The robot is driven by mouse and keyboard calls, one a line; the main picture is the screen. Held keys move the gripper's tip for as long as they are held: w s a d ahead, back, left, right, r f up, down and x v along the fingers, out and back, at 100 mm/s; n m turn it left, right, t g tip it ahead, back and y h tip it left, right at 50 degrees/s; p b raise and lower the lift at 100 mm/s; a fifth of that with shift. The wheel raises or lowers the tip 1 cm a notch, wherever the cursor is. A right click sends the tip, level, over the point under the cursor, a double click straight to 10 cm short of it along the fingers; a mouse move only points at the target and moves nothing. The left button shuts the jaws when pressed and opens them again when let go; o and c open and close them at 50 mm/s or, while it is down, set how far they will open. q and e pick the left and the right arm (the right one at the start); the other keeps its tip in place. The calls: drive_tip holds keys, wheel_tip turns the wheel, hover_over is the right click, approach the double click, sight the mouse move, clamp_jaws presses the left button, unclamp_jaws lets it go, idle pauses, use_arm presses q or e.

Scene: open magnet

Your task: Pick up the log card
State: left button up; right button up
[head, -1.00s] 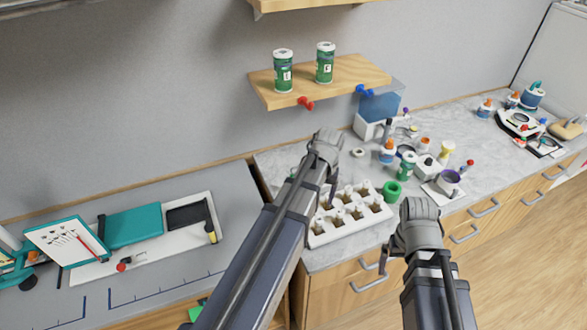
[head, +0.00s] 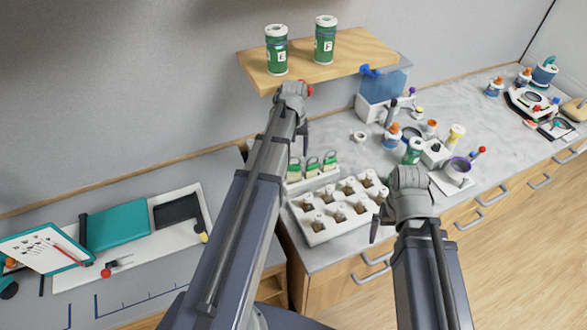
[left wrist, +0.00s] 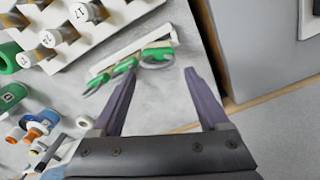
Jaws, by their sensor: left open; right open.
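I cannot tell for certain which thing is the log card. A white printed sheet (head: 38,246) with a red pencil lies on a teal board at the far left in the head view. A white card (head: 447,183) lies under a purple-rimmed cup on the right counter. My left gripper (head: 304,150) is open and empty above the left end of the marble counter. In the left wrist view its open fingers (left wrist: 160,75) frame grey counter near green-handled tools (left wrist: 125,68). My right gripper (head: 380,230) is open near the counter's front edge, right of the white socketed tray.
A white tray (head: 315,228) holds several small vials. A wooden shelf (head: 350,58) with two green jars overhangs the counter. Bottles and cups crowd the counter's right part.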

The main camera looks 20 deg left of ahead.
sight(294, 165)
use_arm(q)
wheel_tip(294, 165, down, 3)
drive_tip(key=b, duration=0.2)
drive_tip(key=shift+r+b, duration=0.2)
drive_tip(key=shift+b, duration=0.1)
drive_tip(key=shift+f, duration=0.1)
drive_tip(key=f+b, duration=0.5)
drive_tip(key=shift+s+d, duration=0.3)
drive_tip(key=shift+s, duration=0.05)
drive_tip(key=shift+c, duration=0.4)
clamp_jaws()
drive_tip(key=shift+r, duration=0.1)
drive_tip(key=shift+r, duration=0.1)
